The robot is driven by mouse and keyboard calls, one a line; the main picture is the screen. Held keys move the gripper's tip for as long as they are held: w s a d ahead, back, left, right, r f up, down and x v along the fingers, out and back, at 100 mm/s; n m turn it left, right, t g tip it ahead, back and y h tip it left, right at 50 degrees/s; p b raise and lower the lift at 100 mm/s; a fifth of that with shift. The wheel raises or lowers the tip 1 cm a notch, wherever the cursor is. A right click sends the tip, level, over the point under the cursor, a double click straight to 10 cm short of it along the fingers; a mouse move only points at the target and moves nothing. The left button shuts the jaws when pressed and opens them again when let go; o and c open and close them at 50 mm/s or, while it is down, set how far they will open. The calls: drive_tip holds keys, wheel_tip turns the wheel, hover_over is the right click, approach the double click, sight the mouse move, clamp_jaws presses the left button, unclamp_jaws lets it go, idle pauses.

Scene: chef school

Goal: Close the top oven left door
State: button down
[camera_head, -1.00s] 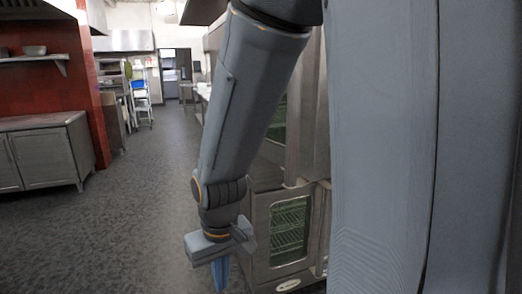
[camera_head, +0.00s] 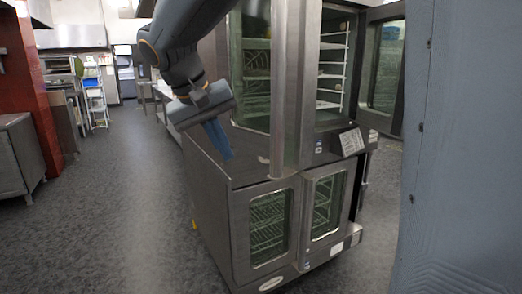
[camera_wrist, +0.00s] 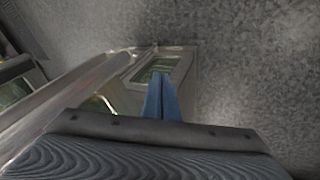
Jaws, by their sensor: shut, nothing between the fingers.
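The top oven's left door (camera_head: 290,85) stands open in the head view, its tall metal edge toward me and its glass panel to the left of that edge. The top oven's right door (camera_head: 385,66) is also open, swung out to the right. Wire racks (camera_head: 333,65) show in the cavity between them. My gripper (camera_head: 222,148) is shut and empty, its blue fingers pointing down, left of the left door and apart from it in the picture. In the wrist view my gripper (camera_wrist: 160,90) points down past a long metal edge toward the lower oven.
The lower oven's doors (camera_head: 268,228) are shut. A control panel with a label (camera_head: 350,142) sits beside the top cavity. Open grey floor (camera_head: 110,215) lies to the left. A steel cabinet (camera_head: 20,155) stands at the far left.

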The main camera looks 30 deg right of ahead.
wheel_tip(320, 180, up, 8)
drive_tip(key=w+d+m+h, duration=0.1)
drive_tip(key=m+h, duration=0.1)
drive_tip(key=s+d+r+p+x, duration=0.1)
drive_tip(key=d+p+x, duration=0.1)
drive_tip(key=x, duration=1)
drive_tip(key=shift+d+r+t+p, duration=0.15)
drive_tip(key=shift+d+t+p, duration=0.15)
drive_tip(key=shift+p, duration=0.25)
